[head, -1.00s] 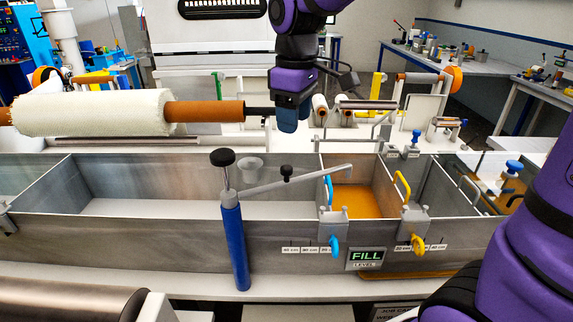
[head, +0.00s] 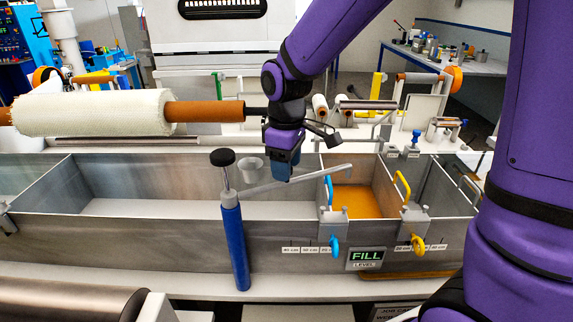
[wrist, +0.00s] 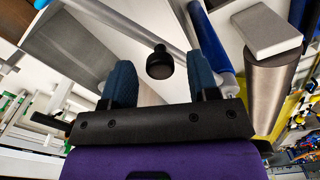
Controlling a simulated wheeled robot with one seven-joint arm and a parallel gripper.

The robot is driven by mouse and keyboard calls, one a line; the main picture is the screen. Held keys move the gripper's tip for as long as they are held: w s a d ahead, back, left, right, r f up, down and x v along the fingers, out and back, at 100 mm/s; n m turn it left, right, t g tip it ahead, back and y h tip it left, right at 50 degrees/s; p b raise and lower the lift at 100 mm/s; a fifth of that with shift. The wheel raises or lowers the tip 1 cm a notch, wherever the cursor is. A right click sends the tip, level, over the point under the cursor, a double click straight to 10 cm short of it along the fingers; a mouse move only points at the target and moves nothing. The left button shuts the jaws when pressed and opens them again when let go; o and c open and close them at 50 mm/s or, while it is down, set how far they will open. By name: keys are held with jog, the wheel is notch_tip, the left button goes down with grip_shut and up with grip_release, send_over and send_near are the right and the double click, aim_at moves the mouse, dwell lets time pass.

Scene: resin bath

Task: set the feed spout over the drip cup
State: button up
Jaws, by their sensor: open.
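The feed spout is a grey arm (head: 322,178) on a blue post (head: 235,245). It points right, its tip by the compartment of amber liquid. The grey drip cup (head: 250,168) is left of the spout's tip, just right of the post's black top knob (head: 222,157). My gripper (head: 282,176) is open, pointing down over the spout arm. In the wrist view the arm's small black knob (wrist: 159,62) appears between my two blue fingers, with no visible contact. In the head view my gripper hides that knob. The blue post also shows in the wrist view (wrist: 210,35).
The metal trough (head: 140,225) runs across the front, with the amber compartment (head: 353,203) at right. Blue (head: 328,190) and yellow (head: 402,188) handles rise beside it. A cream roll on an orange core (head: 95,112) lies behind the trough at left.

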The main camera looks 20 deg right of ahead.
jog(key=shift+f, duration=0.25)
grip_shut()
